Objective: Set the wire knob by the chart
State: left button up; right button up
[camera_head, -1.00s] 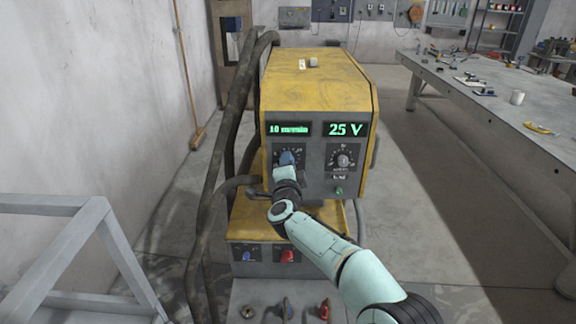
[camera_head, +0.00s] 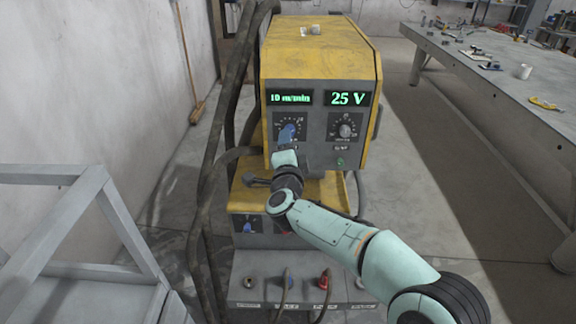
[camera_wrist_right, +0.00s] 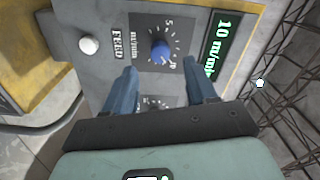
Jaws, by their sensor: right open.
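The wire feed knob (camera_wrist_right: 160,51) is blue and sits on a dial marked FEED in the right wrist view. In the head view the fingers cover it on the left dial (camera_head: 299,126). My right gripper (camera_wrist_right: 160,68) is open, its two blue fingers on either side in front of the knob, with gaps visible. It also shows in the head view (camera_head: 287,133). The green wire display (camera_head: 290,97) reads 10 m/min; the voltage display (camera_head: 347,98) reads 25 V. I cannot make out a chart. My left gripper is not in view.
The right-hand knob (camera_head: 345,130) sits beside the wire dial on the yellow machine (camera_head: 318,55). Thick hoses (camera_head: 238,100) hang at its left. A grey frame (camera_head: 60,230) stands at lower left, and a workbench (camera_head: 480,75) at right.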

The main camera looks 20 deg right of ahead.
jog(key=v, duration=0.7)
jog(key=shift+s, duration=0.2)
